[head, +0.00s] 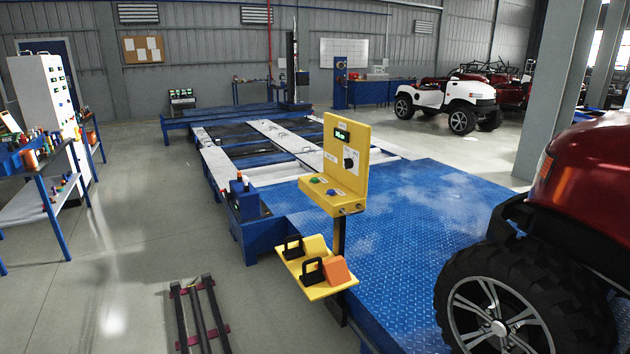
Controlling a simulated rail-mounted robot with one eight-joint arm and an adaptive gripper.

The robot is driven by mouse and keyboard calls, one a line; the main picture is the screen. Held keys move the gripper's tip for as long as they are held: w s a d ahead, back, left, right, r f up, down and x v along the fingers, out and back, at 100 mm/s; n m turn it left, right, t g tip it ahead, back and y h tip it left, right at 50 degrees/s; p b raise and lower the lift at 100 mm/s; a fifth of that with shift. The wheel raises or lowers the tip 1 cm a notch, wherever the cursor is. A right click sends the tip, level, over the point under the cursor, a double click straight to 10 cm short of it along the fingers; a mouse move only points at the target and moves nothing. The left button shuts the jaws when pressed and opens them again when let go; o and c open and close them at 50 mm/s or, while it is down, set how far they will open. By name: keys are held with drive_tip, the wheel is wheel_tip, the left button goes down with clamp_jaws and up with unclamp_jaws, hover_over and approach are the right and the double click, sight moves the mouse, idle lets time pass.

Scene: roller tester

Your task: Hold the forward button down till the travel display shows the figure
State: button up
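A yellow control stand (346,150) stands in the middle of the head view, on a dark post beside the blue ramp. Its upright panel carries a small travel display (342,134) with lit green characters, too small to read surely. A dark knob (350,159) sits below the display. On the sloped shelf are a green button (316,180) and a blue button (333,192); I cannot tell from their labels which is forward. My gripper is not in view, and nothing is seen touching the buttons.
Below the panel, a yellow lower tray (318,292) holds two wedge blocks with black handles. A blue tread-plate ramp (400,230) and a red vehicle (590,180) fill the right. A dark rail frame (198,315) lies on the floor. Open floor (110,260) is at left.

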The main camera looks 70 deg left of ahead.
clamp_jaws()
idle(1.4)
